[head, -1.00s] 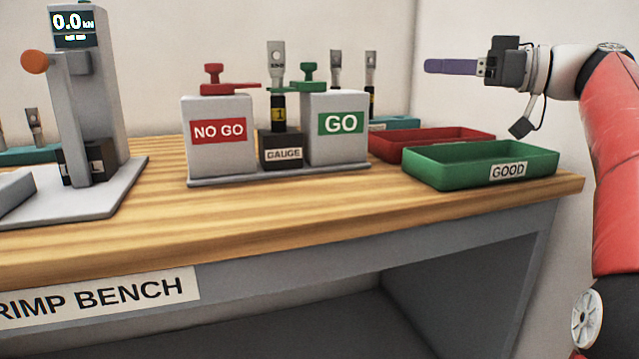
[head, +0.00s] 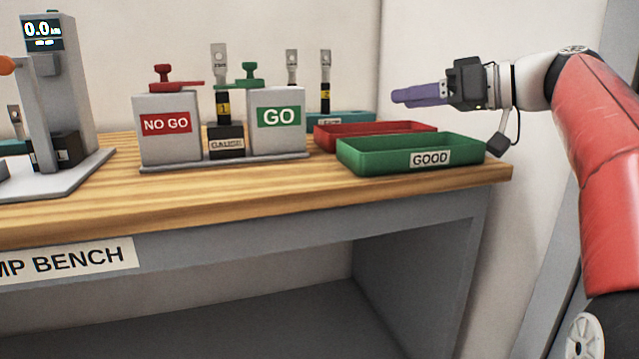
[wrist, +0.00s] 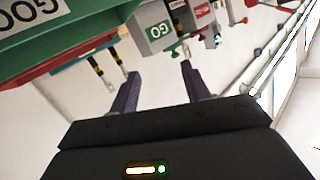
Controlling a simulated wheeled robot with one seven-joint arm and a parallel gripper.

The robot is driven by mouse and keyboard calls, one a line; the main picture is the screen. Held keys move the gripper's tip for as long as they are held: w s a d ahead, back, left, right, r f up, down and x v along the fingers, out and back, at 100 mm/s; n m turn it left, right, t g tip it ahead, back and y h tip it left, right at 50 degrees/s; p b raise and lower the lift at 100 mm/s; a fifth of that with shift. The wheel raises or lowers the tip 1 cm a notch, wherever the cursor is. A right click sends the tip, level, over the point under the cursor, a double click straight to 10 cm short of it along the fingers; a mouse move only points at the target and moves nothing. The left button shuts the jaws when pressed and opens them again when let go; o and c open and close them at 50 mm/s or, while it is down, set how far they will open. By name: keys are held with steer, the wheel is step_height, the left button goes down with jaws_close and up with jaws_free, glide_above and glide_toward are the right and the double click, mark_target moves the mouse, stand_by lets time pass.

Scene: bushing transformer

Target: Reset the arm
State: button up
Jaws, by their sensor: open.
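My gripper (head: 400,97) is at the right in the head view, above the green GOOD tray and to the right of the upright lugs. Its purple fingers point left. In the wrist view its two fingers (wrist: 158,84) stand apart with nothing between them. The red arm reaches up along the right side of the head view.
The green GOOD tray (head: 376,163) sits at the bench's right end, with a red tray (head: 330,131) behind it. The NO GO block (head: 165,149), the gauge (head: 226,146) and the GO block (head: 277,140) stand mid-bench. A press (head: 48,90) is at left.

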steer(key=s+a+f+m+g+h, duration=0.1)
steer(key=s+a+f+m+h, duration=0.25)
steer(key=f, duration=0.35)
steer(key=s+a+f+m+h, duration=0.2)
steer(key=s+f+h, duration=0.15)
steer(key=f, duration=0.35)
steer(key=s+d+f+m+g+h, duration=0.1)
steer(key=s+d+f+m+h, duration=0.1)
steer(key=s+f, duration=0.7)
steer(key=s+d+f+m+h, duration=0.1)
steer(key=s+d+f+h, duration=0.2)
steer(key=s+f, duration=0.6)
step_height(320, 180, down, 5)
steer(key=shift+d+r+m+g+h+p, duration=0.1)
steer(key=shift+d+m+g+h+p, duration=0.3)
steer(key=shift+h, duration=0.3)
